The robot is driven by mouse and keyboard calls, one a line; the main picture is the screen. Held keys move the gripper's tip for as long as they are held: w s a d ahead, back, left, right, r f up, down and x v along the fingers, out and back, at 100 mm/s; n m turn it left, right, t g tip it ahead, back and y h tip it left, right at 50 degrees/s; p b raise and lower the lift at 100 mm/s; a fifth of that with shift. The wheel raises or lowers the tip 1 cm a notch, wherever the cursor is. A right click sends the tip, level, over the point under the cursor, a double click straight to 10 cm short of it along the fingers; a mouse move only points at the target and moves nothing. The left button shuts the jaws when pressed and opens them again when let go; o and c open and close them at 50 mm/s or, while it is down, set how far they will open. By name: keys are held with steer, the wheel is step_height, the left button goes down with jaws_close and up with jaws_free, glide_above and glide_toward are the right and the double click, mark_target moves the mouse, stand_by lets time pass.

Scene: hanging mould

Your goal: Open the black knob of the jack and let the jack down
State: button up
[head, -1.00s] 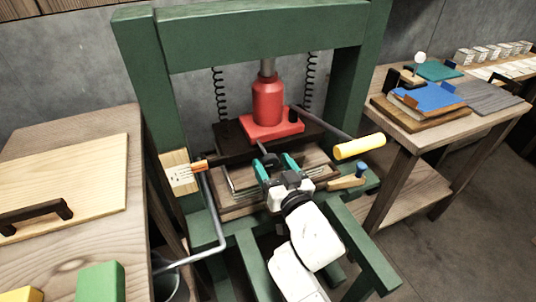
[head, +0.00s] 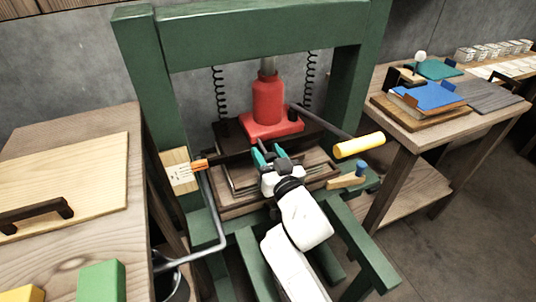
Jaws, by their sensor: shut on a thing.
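The red jack (head: 268,103) stands upright on the dark plate in the green press frame (head: 262,37). Its handle with a yellow grip (head: 358,146) sticks out to the right. My gripper (head: 267,152) is at the front foot of the jack, its teal fingers close together. The black knob is hidden between and behind the fingers, and the gripper is shut on it. How far the knob is turned cannot be seen.
Coil springs (head: 218,95) hang on both sides of the jack. An orange-tipped tool (head: 199,165) is at the left post. A wooden piece with a blue end (head: 352,177) lies at the right. Side tables stand left (head: 75,150) and right (head: 425,135).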

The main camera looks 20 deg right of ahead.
steer(key=shift+c, duration=1.4)
steer(key=shift+n, duration=0.7)
steer(key=o, duration=1)
steer(key=shift+c, duration=0.2)
steer(key=shift+s, duration=0.15)
steer(key=s, duration=1)
steer(key=shift+s+b, duration=0.3)
steer(key=shift+b, duration=0.15)
